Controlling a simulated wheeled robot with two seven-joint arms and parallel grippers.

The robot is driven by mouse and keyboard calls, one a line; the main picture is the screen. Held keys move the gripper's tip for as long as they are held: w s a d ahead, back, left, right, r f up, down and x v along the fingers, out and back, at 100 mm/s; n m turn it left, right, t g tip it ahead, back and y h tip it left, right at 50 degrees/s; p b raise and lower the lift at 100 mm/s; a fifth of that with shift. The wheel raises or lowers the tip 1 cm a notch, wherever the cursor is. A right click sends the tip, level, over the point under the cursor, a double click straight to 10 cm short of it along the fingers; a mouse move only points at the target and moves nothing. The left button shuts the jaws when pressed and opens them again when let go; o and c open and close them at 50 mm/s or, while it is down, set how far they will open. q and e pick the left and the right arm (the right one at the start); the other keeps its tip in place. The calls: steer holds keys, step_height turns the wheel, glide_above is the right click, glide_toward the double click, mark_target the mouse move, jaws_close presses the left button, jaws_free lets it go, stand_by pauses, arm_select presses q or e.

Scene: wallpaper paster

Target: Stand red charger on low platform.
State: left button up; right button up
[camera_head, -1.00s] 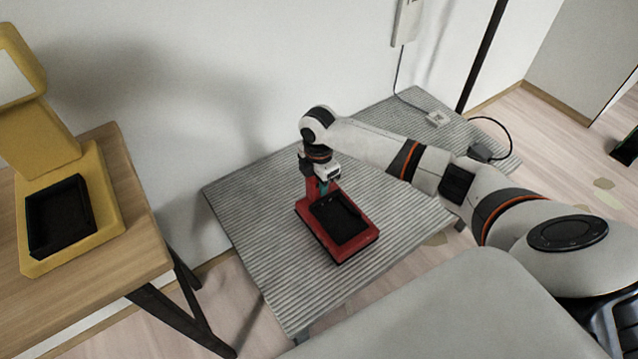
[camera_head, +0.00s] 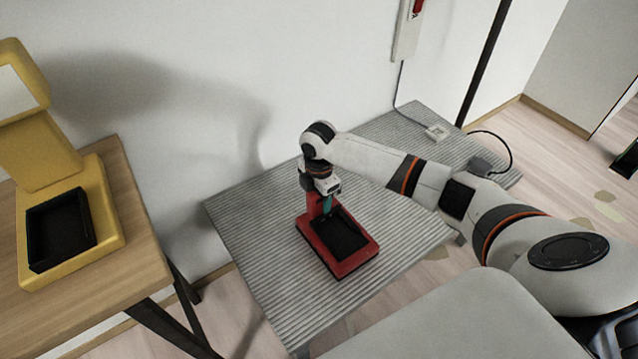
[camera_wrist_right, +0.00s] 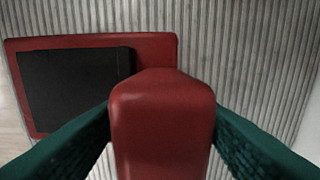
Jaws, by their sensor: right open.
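The red charger (camera_head: 345,262) stands upright on the low grey ribbed platform (camera_head: 270,285), its base flat and its black tray facing the front right. My right gripper (camera_head: 326,205) is at the top of the charger's upright back part. In the right wrist view the red upright part (camera_wrist_right: 162,125) sits between the two green fingers of my right gripper (camera_wrist_right: 162,140), which are open on either side of it. The charger's base (camera_wrist_right: 155,48) lies on the ribbed surface beyond. My left gripper is not in view.
A yellow charger (camera_head: 75,255) stands on a wooden table (camera_head: 140,235) at the left. A power strip (camera_head: 437,132) and a dark adapter (camera_head: 482,166) with cables lie at the platform's far right. The platform's front left part is clear.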

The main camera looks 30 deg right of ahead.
step_height(320, 180, up, 12)
steer(key=p, duration=0.2)
steer(key=shift+f+p, duration=0.15)
steer(key=shift+p, duration=0.15)
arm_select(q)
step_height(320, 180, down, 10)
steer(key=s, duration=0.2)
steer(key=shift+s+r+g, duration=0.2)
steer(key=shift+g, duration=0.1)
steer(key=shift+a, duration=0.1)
arm_select(e)
steer(key=shift+f, duration=0.1)
